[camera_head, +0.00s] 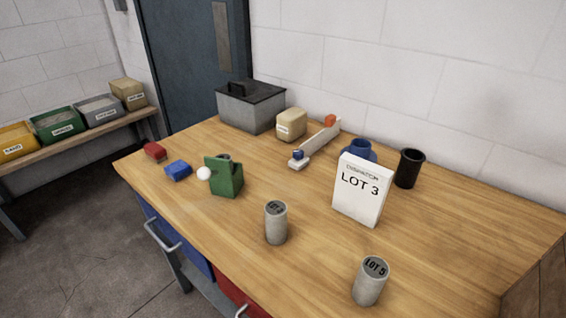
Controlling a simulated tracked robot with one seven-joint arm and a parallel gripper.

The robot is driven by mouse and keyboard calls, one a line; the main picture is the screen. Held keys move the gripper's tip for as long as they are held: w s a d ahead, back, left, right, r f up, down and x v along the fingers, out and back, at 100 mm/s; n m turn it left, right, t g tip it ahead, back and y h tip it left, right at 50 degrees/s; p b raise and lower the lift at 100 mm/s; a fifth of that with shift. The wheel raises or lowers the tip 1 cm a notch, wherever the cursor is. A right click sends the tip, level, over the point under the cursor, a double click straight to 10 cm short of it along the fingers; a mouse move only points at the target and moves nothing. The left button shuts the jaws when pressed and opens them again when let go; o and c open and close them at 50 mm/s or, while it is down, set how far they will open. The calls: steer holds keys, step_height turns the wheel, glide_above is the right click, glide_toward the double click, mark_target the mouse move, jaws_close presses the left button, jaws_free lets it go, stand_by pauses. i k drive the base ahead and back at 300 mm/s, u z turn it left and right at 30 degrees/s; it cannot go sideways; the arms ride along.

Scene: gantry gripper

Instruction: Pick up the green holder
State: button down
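The green holder (227,179) stands on the left part of the wooden workbench (330,262). It looks like a small block with a raised back plate. A dark round thing shows just behind its top edge; I cannot tell whether it is in the holder or behind it. A white ball (204,173) is close against the holder's left side; I cannot tell if they touch. My gripper is not in view.
Blue (178,170) and red (155,152) blocks lie left of the holder. A grey cylinder (276,223), another marked LOT 5 (370,281), and a LOT 3 sign (360,190) stand to the right. A toolbox (251,107) stands behind. Bare wood lies right of the holder.

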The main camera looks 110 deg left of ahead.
mark_target(226, 184)
steer(key=z, duration=0.25)
steer(key=i, duration=0.15)
steer(key=u, duration=3.8)
steer(key=k, duration=1.25)
steer(key=u, duration=0.6)
steer(key=i, duration=0.95)
steer(key=z, duration=0.35)
